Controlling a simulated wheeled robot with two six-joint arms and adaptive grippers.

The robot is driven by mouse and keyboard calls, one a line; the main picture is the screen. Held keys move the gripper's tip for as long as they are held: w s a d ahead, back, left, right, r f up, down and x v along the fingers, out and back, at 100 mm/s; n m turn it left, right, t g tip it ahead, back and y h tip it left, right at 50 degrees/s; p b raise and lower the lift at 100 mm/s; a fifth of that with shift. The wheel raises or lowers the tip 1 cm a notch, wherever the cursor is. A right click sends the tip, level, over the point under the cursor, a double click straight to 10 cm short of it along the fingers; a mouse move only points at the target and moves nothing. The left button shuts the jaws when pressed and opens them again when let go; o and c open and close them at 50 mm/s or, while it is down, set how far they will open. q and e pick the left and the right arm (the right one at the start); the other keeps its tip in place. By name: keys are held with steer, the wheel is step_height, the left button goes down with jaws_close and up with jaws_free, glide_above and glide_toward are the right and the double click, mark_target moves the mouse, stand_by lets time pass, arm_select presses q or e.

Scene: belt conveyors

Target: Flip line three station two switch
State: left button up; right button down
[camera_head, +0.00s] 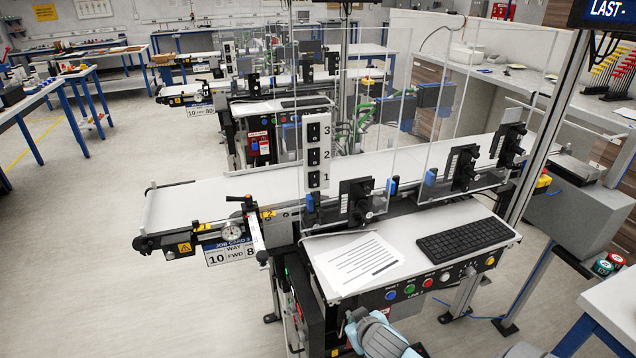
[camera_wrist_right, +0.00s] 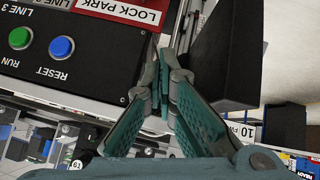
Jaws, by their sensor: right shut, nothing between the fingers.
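A white upright panel (camera_head: 318,150) on the near conveyor carries black switches marked 3, 2 and 1 from top to bottom. The switch marked 2 (camera_head: 314,157) is the middle one; its position is too small to tell. My right arm comes in at the bottom of the head view, below the near desk, where its fingertips cannot be made out. In the right wrist view my right gripper (camera_wrist_right: 160,88) is shut and empty, close to a black control box (camera_wrist_right: 80,45) labelled LINE 3, with green RUN and blue RESET buttons. My left gripper is not in view.
The near desk holds a paper sheet (camera_head: 360,264) and a black keyboard (camera_head: 466,239); coloured buttons line its front. Clear guards (camera_head: 450,120) stand along the near conveyor (camera_head: 200,203). More conveyors lie behind. The floor at left is free.

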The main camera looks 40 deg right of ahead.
arm_select(q)
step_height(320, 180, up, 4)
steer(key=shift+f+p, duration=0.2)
steer(key=shift+p, duration=0.85)
arm_select(e)
steer(key=w+r+m+t, duration=0.1)
steer(key=w+r+t, duration=0.2)
steer(key=r, duration=1.4)
steer(key=w+a+r+m+t+h, duration=0.1)
steer(key=w+r+t, duration=0.2)
steer(key=r, duration=1.4)
steer(key=shift+a+r+t, duration=0.15)
steer(key=shift+t, duration=0.65)
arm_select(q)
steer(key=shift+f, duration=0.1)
arm_select(e)
steer(key=shift+w, duration=0.1)
glide_toward(313, 163)
steer(key=x, duration=0.7)
